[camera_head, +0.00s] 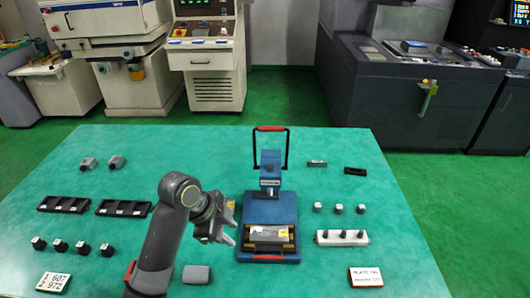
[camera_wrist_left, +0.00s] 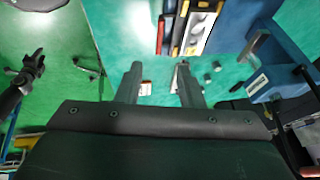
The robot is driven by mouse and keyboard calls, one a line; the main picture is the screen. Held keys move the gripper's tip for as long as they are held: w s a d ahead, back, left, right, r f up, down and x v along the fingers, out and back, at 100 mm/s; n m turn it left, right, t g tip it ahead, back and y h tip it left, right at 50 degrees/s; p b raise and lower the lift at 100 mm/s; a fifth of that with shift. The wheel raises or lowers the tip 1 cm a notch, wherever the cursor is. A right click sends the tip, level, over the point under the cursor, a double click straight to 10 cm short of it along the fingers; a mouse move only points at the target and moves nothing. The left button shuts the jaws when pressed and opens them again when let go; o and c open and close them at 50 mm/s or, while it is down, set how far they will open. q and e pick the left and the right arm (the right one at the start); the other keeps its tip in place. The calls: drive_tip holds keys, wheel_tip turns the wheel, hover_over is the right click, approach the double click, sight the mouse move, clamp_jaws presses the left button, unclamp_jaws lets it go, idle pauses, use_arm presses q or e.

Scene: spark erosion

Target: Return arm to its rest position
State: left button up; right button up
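My left arm comes in from the lower left of the head view. Its left gripper (camera_head: 229,222) is held over the table, just left of the blue press (camera_head: 258,209). In the left wrist view the two fingers of this gripper (camera_wrist_left: 158,78) stand apart with nothing between them. A dark, claw-like shape (camera_wrist_left: 36,64) at the left edge of the wrist view may be my right gripper, but its fingers are too small to read. The right arm does not show in the head view.
The press has a tall black handle (camera_head: 287,150) with a red grip. Machines stand behind.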

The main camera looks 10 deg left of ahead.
use_arm(q)
drive_tip(key=s+a+f+n+y, duration=0.2)
drive_tip(key=s+a+f+n, duration=0.15)
drive_tip(key=s+n, duration=0.35)
drive_tip(key=s+a+f+n+y, duration=0.2)
drive_tip(key=s+a+f+n, duration=0.15)
drive_tip(key=s, duration=0.65)
drive_tip(key=s+a+f+n+y, duration=0.2)
drive_tip(key=s+a+n, duration=0.2)
drive_tip(key=s+n, duration=0.35)
wheel_tip(320, 180, down, 26)
drive_tip(key=a+m+b, duration=0.1)
drive_tip(key=b, duration=0.1)
drive_tip(key=s+f+g+h+b, duration=0.1)
drive_tip(key=s+f+b, duration=0.1)
drive_tip(key=s+f, duration=1.3)
wheel_tip(320, 180, down, 4)
drive_tip(key=shift+s+d+r+g, duration=0.15)
drive_tip(key=shift+d+r+g, duration=0.05)
drive_tip(key=shift+d+g, duration=0.25)
